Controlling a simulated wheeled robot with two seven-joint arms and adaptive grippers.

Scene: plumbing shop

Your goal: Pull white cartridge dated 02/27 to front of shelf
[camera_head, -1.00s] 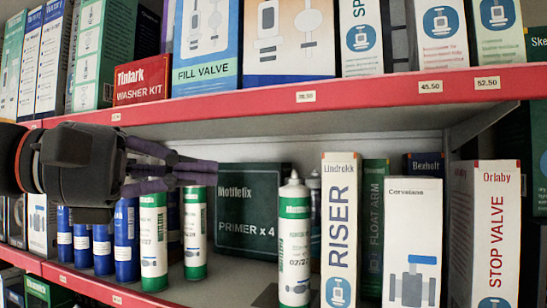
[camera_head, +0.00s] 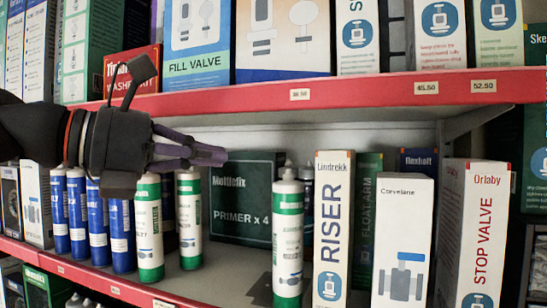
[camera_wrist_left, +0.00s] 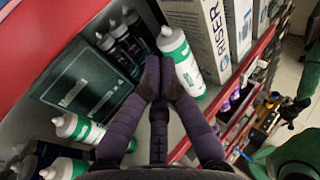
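Three white cartridges with green bands stand upright on the lower shelf: a left one (camera_head: 149,232), a middle one (camera_head: 190,222) and a right one (camera_head: 288,240). Their printed dates are too small to read surely; the left one seems to end in 27. My right gripper is not in view.
Several blue cartridges (camera_head: 99,225) stand to the left. A dark green primer box (camera_head: 240,200) is behind. The riser box (camera_head: 332,230) stands close to the right cartridge. The red upper shelf edge (camera_head: 330,88) runs just above my gripper.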

